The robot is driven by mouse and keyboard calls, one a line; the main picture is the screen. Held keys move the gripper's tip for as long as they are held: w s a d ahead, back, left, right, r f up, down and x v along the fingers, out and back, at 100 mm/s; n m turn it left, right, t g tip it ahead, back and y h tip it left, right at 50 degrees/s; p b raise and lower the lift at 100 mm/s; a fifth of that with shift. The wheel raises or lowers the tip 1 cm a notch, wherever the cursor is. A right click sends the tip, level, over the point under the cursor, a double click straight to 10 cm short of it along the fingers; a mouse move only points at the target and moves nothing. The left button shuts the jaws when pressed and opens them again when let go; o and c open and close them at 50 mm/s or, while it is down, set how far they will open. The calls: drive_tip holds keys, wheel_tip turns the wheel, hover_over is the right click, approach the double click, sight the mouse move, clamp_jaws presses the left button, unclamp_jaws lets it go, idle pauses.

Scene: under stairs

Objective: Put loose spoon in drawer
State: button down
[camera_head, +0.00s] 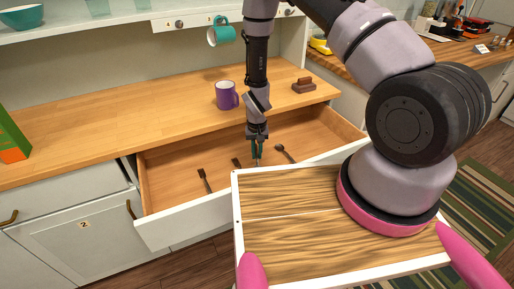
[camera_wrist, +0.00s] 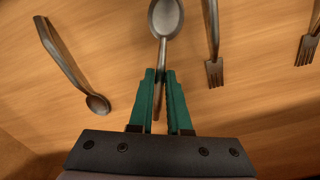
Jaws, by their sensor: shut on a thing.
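The drawer (camera_head: 168,170) stands pulled open below the wooden counter. My gripper (camera_head: 257,152) points down into it. In the wrist view, my gripper's green fingers (camera_wrist: 160,76) are shut on the handle of a grey metal spoon (camera_wrist: 166,20), whose bowl points away from the gripper. The held spoon is close over the drawer floor; I cannot tell whether it touches. Another spoon (camera_wrist: 98,104) lies to its left, also seen in the head view (camera_head: 286,153). Two forks (camera_wrist: 214,72) (camera_wrist: 308,48) lie to its right in the wrist view.
A purple mug (camera_head: 226,96) and a brown block (camera_head: 303,85) stand on the counter (camera_head: 100,134) behind the drawer. A teal mug (camera_head: 221,33) hangs below the shelf. A green and orange box (camera_head: 12,140) stands at the far left.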

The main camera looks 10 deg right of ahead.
drive_tip(key=shift+f, duration=0.45)
drive_tip(key=shift+f, duration=0.55)
drive_tip(key=c, duration=0.8)
unclamp_jaws()
drive_tip(key=shift+r, duration=0.1)
drive_tip(key=d+r+m+t+y, duration=0.1)
drive_tip(key=d+r+t, duration=0.15)
drive_tip(key=r, duration=1.85)
drive_tip(key=d+r+m+t+y, duration=0.1)
drive_tip(key=d+r, duration=0.3)
drive_tip(key=r, duration=1.6)
drive_tip(key=s+d+r+t, duration=0.1)
drive_tip(key=s+d+r, duration=0.1)
drive_tip(key=s+r, duration=0.4)
drive_tip(key=s+d+r+t, duration=0.1)
drive_tip(key=s+d+r, duration=0.2)
drive_tip(key=s+r, duration=0.3)
drive_tip(key=s+d+r+m+t, duration=0.1)
drive_tip(key=s+d+r, duration=0.2)
drive_tip(key=s+r, duration=0.3)
drive_tip(key=shift+s+d+r+t, duration=0.15)
drive_tip(key=shift+d+r+t, duration=0.05)
drive_tip(key=shift+r+t, duration=0.2)
